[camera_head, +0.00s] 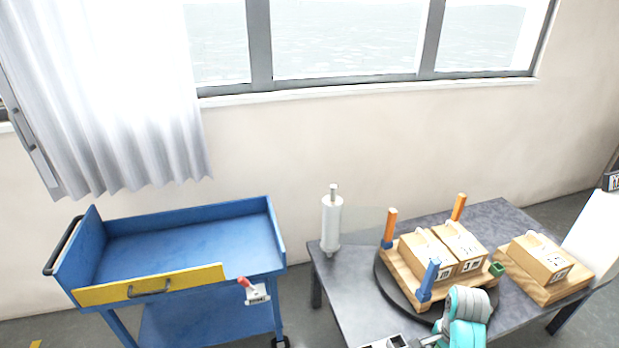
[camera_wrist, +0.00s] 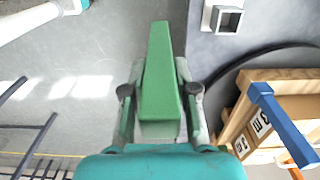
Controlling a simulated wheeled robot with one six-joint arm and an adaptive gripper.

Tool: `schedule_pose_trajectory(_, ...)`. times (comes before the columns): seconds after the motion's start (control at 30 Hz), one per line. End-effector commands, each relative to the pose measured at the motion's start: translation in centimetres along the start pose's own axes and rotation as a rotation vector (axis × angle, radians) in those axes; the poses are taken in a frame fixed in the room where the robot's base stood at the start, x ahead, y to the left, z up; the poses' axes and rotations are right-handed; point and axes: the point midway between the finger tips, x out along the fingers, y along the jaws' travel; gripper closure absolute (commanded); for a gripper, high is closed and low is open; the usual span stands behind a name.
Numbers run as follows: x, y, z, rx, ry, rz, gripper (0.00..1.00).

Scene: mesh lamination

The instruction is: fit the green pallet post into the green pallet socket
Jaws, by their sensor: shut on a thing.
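The green pallet post (camera_wrist: 160,75) is a long tapered bar, held between the two fingers of my gripper (camera_wrist: 159,92) in the wrist view. My gripper is shut on it, above the floor and beside the table edge. In the head view my teal wrist shows at the bottom, but the post cannot be made out there. The green pallet socket (camera_head: 496,269) is a small green block on the right corner of the wooden pallet (camera_head: 456,289). The post is apart from it. The socket cannot be made out in the wrist view.
The pallet sits on a dark round turntable (camera_head: 387,286) on a grey table (camera_head: 342,301). It carries boxes, a blue post (camera_head: 428,281) and orange posts (camera_head: 391,226). A white roll (camera_head: 332,222) stands left, another boxed pallet (camera_head: 540,270) right. A blue cart (camera_head: 180,235) stands farther left.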

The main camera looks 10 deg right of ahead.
Motion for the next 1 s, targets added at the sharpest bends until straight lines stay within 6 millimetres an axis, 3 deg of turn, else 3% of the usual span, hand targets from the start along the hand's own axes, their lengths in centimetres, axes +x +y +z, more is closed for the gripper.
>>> schedule_pose_trajectory(0.37,1.4,-2.3,3.4,-0.243,0.000,0.000,1.00)
schedule_pose_trajectory(0.57,2.7,-4.0,6.5,-0.454,-0.001,0.001,1.00)
schedule_pose_trajectory(0.67,3.6,-5.0,8.7,-0.597,-0.002,0.002,1.00)
schedule_pose_trajectory(1.0,7.7,-8.0,19.4,-1.267,-0.002,0.002,1.00)
